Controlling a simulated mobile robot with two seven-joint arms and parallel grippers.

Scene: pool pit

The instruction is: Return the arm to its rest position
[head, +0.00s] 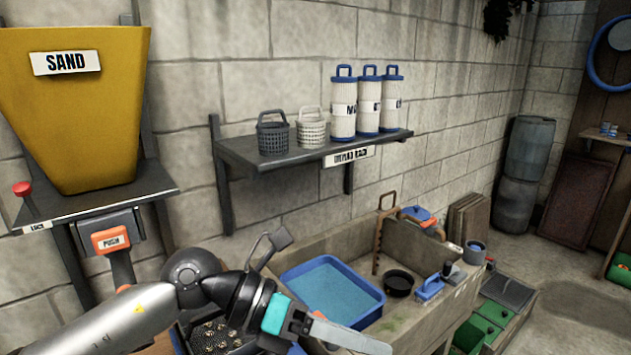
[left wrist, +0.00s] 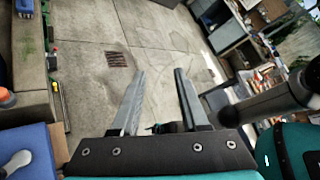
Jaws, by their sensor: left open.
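My left arm (head: 110,322) comes in from the lower left in the head view and reaches across in front of the stone sink. My left gripper (head: 372,344) is low at the bottom edge of that view, in front of the blue basin. In the left wrist view its two fingers (left wrist: 160,80) stand apart with nothing between them, over the bare floor. My right gripper shows in neither view.
The stone sink (head: 450,314) holds a blue water basin (head: 335,290), a black bowl (head: 398,282) and a blue brush (head: 430,288). A wall shelf (head: 237,150) carries baskets and filter cartridges. A yellow sand hopper (head: 75,115) stands left. Concrete floor (left wrist: 100,30) is open.

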